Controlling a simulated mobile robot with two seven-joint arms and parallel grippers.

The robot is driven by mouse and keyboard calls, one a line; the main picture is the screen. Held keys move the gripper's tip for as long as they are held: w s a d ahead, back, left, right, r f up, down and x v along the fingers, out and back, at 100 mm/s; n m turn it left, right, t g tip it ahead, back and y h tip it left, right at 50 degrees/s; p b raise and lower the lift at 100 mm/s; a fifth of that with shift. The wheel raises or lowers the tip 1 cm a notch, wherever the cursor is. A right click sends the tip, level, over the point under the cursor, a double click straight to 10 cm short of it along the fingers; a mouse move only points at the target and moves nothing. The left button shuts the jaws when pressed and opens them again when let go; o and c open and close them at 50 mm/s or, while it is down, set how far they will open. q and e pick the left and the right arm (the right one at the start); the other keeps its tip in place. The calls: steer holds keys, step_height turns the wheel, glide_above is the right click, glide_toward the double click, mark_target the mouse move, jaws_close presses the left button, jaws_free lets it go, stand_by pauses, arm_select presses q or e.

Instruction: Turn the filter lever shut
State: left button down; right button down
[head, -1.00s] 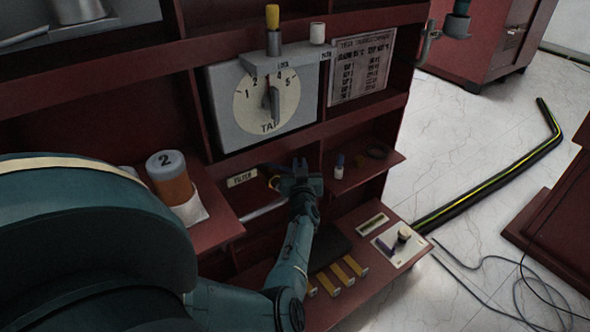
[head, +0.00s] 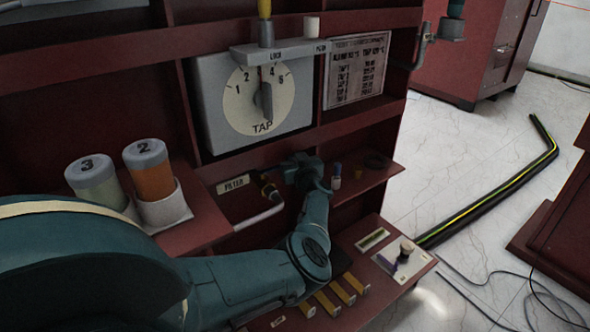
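The filter lever (head: 269,190) is a small dark handle with a yellowish part, on the pale pipe (head: 260,219) beside the FILTER label (head: 233,184). It sits in the shelf bay below the tap dial. My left gripper (head: 291,167) is just right of and above the lever in the picture. A small gap seems to show between them, but I cannot be sure that they are apart. The fingers are small, dark and seen from behind, so their opening is unclear. My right gripper is not in view.
The TAP dial box (head: 262,100) is above the bay. Jars 3 (head: 97,184) and 2 (head: 151,172) stand on the left shelf. A small blue-capped bottle (head: 336,178) stands close right of my gripper. A knob panel (head: 404,260) is at lower right.

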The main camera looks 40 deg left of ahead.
arm_select(q)
steer(key=shift+w+a+n+g+y+b, duration=0.3)
steer(key=shift+a+n+g+y+b, duration=0.25)
steer(key=shift+g+b, duration=0.3)
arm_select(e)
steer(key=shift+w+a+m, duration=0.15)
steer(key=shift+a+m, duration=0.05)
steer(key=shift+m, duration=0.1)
arm_select(q)
steer(key=shift+r, duration=0.15)
steer(key=c, duration=1.6)
jaws_free()
steer(key=shift+s, duration=0.1)
